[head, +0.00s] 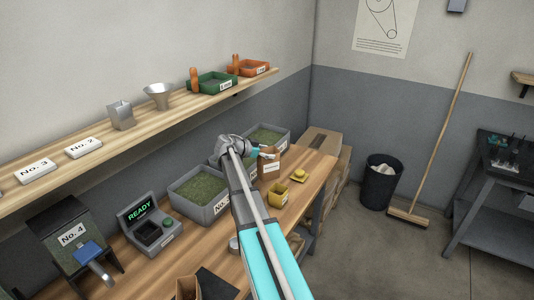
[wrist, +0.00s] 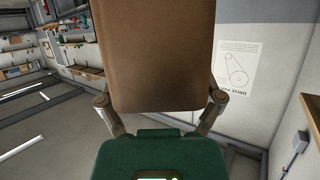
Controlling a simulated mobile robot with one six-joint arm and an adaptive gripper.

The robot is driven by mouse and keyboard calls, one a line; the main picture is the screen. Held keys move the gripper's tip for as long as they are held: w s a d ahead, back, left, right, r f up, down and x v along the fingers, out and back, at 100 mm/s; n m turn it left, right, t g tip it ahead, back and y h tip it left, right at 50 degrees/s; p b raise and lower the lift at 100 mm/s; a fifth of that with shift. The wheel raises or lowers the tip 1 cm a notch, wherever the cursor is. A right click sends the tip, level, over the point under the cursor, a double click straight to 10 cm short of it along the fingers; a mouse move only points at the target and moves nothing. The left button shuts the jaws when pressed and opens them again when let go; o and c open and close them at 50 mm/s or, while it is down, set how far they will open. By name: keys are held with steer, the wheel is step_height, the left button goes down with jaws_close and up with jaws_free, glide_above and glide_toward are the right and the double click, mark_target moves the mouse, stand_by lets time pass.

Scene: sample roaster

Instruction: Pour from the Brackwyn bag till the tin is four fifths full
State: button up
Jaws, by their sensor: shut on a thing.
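My gripper (head: 260,152) is shut on a brown paper bag (head: 272,174) and holds it upright at the far part of the bench. The bag carries a pale label, too small to read, so I cannot confirm it is the Brackwyn one. In the wrist view the bag (wrist: 155,55) fills the upper middle, with a finger (wrist: 160,103) on either side. A small yellow open tin (head: 277,195) stands on the bench just in front of the bag, apart from it. Its fill level cannot be told.
Grey bins of green beans (head: 198,190) line the bench behind my arm. A small yellow piece (head: 299,176) lies right of the tin. A READY-lit device (head: 150,222) and the No. 4 machine (head: 75,240) stand left. Another brown bag (head: 187,289) is at the bottom edge.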

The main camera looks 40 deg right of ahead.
mark_target(270, 161)
steer(key=shift+d+f+m+t+y, duration=0.1)
steer(key=shift+f+m+t+y, duration=0.4)
steer(key=shift+f+y, duration=1.3)
steer(key=shift+f+t+p, duration=0.15)
steer(key=shift+t+p, duration=0.15)
steer(key=shift+p, duration=0.1)
steer(key=shift+s+d+f+t+y+p, duration=0.15)
steer(key=shift+t+y+p, duration=0.25)
steer(key=shift+y+p, duration=0.3)
steer(key=shift+f, duration=0.1)
steer(key=shift+t+y+p, duration=0.3)
steer(key=shift+p, duration=0.15)
stand_by(0.8)
stand_by(0.4)
